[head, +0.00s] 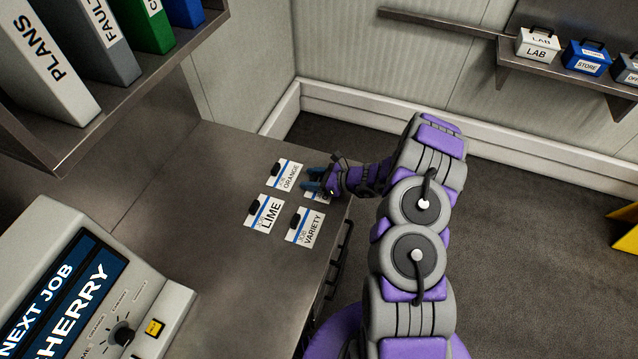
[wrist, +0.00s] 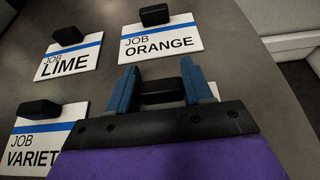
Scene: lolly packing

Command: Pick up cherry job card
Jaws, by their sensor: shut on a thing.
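The fourth job card (head: 311,196), presumably cherry, lies at the desk's right edge, mostly hidden under my gripper (head: 315,180), and its word cannot be read. In the wrist view my gripper (wrist: 160,80) has its blue fingers shut on the card's black grip block (wrist: 162,91). Whether the card is off the desk cannot be told. The orange card (head: 286,176) lies just left of my gripper, with the lime card (head: 263,215) and variety card (head: 305,227) nearer.
The console (head: 130,285) at lower left reads NEXT JOB with a partly cut-off word ending in HERRY. A shelf of binders (head: 60,75) hangs at upper left. The desk (head: 185,205) is bare left of the cards. A wall shelf (head: 560,80) holds small boxes.

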